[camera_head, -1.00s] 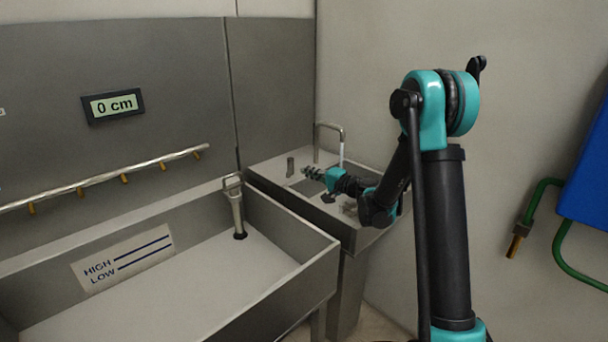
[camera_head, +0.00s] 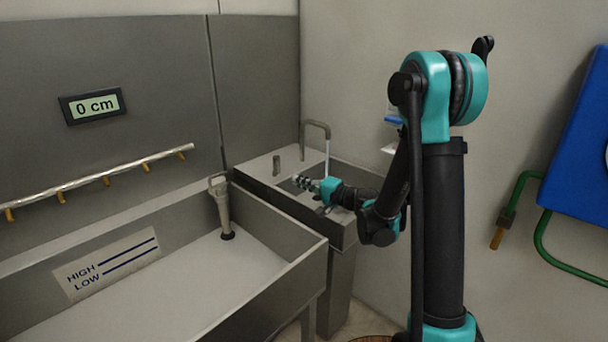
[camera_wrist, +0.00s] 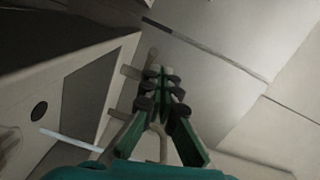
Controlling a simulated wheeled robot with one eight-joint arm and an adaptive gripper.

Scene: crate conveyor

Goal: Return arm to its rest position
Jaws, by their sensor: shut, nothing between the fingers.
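My arm in teal and black stands at the right in the head view, bent down with its forearm reaching left. My gripper (camera_head: 299,181) is over the small sink unit at the corner, near the tap. In the wrist view my gripper (camera_wrist: 163,75) has its green and black fingers together with nothing between them. The view past the fingers shows grey panels and a tap-like pipe, tilted.
A large steel trough (camera_head: 285,265) with a HIGH/LOW label (camera_head: 107,263) and an upright drain pipe (camera_head: 222,208) is at left. The small sink unit (camera_head: 260,170) has a curved tap (camera_head: 318,127). A display (camera_head: 92,106) reads 0 cm. A blue panel (camera_head: 580,150) hangs at right.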

